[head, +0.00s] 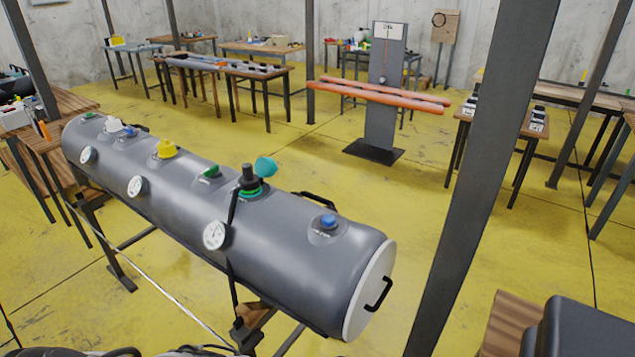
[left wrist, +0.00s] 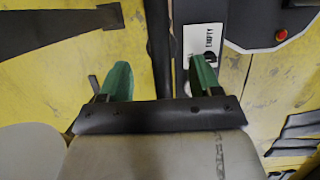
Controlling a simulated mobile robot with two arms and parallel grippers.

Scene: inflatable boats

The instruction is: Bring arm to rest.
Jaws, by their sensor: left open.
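My left gripper (left wrist: 160,80) shows in the left wrist view with its two green fingertips spread apart. Nothing is held between them. A dark post and a white label reading "EMPTY" (left wrist: 205,42) are seen beyond the fingers. I cannot make out either gripper in the head view. My right gripper is not in view.
A long grey inflatable tube (head: 290,235) with valves and gauges lies on a stand in front. A dark post (head: 480,180) stands right of it. Worktables and an upright stand with orange tubes (head: 375,95) are behind. Yellow floor between is clear. A red button (left wrist: 281,35) sits on a dark panel.

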